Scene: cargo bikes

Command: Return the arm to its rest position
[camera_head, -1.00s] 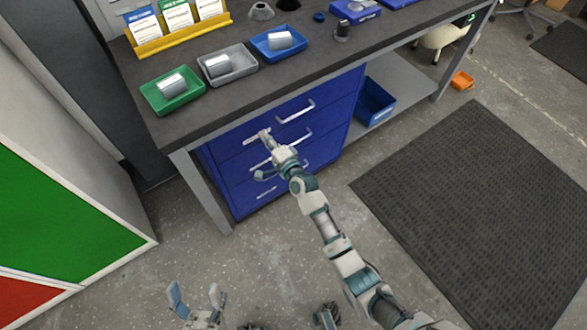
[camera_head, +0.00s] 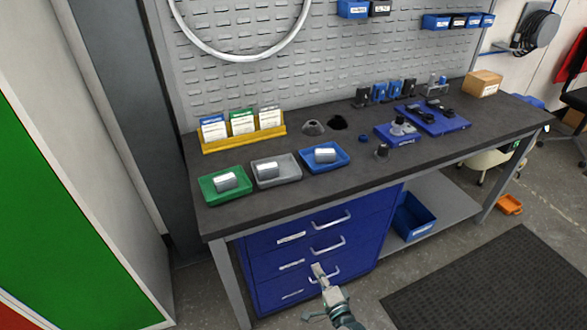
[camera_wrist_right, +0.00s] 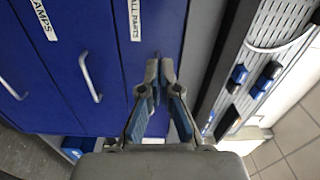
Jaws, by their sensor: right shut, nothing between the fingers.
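My right arm comes in from the bottom of the head view. Its gripper (camera_head: 318,268) is in front of the blue drawer cabinet (camera_head: 262,262), by the lower drawer handles. In the right wrist view the two fingers of this gripper (camera_wrist_right: 160,72) are shut with nothing between them. The blue drawer fronts (camera_wrist_right: 60,75) lie behind the fingers, with a handle (camera_wrist_right: 90,78) to their left. I cannot tell whether the fingertips touch the cabinet. The drawers look shut. My left gripper is out of view.
The dark workbench (camera_head: 225,215) holds green (camera_head: 207,193), grey (camera_head: 262,178) and blue (camera_head: 310,160) trays, each with a silver cylinder. A blue bin (camera_head: 412,222) sits on the shelf below. A black mat (camera_head: 490,275) lies right on the floor.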

